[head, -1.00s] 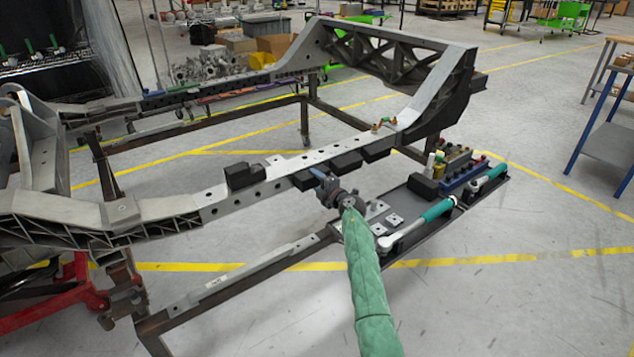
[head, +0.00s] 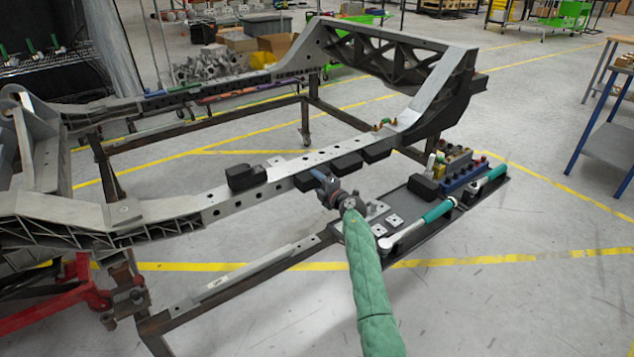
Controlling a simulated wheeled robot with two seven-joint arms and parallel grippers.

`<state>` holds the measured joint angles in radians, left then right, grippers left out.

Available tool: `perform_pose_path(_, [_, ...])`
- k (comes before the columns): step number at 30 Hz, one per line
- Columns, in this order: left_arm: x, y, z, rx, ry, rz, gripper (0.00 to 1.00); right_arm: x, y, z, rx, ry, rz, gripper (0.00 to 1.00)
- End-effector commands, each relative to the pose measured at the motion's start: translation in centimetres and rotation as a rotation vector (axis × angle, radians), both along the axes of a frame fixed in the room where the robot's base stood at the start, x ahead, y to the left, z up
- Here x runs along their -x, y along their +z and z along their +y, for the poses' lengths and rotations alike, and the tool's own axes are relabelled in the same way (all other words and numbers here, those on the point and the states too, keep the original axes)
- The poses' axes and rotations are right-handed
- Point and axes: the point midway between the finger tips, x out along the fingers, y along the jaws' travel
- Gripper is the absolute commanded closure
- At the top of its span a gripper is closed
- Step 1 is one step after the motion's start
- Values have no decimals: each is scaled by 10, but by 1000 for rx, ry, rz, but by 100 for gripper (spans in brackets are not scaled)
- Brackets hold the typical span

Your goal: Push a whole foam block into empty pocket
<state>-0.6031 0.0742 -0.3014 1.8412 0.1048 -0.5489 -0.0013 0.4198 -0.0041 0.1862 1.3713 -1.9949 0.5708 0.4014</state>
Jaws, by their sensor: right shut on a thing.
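My right gripper (head: 324,182) reaches up from the bottom of the head view to the near rail (head: 215,199) of the chassis. It is shut, with its tips at a black foam block (head: 304,183) on the rail's outer side; the grip itself is small and partly hidden. Two more black foam blocks, one in the middle (head: 346,164) and one farther right (head: 378,153), sit along the same side. Another black block (head: 246,177) stands on the rail's top, to the left. I cannot make out an empty pocket. My left gripper is not in view.
A low dark tray (head: 411,243) right of my arm holds a teal-handled wrench (head: 437,211), square plates (head: 394,220) and several bottles and fittings. Small brass fittings (head: 380,125) stand on the rail farther right. A steel stand bar (head: 250,275) runs below the rail.

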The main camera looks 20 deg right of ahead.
Motion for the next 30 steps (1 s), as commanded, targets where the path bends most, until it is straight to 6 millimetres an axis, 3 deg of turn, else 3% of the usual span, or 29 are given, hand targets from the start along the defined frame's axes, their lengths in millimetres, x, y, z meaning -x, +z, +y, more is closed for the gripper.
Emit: perform_pose_path(30, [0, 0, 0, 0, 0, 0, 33, -15, 0, 6, 0, 1, 0, 83])
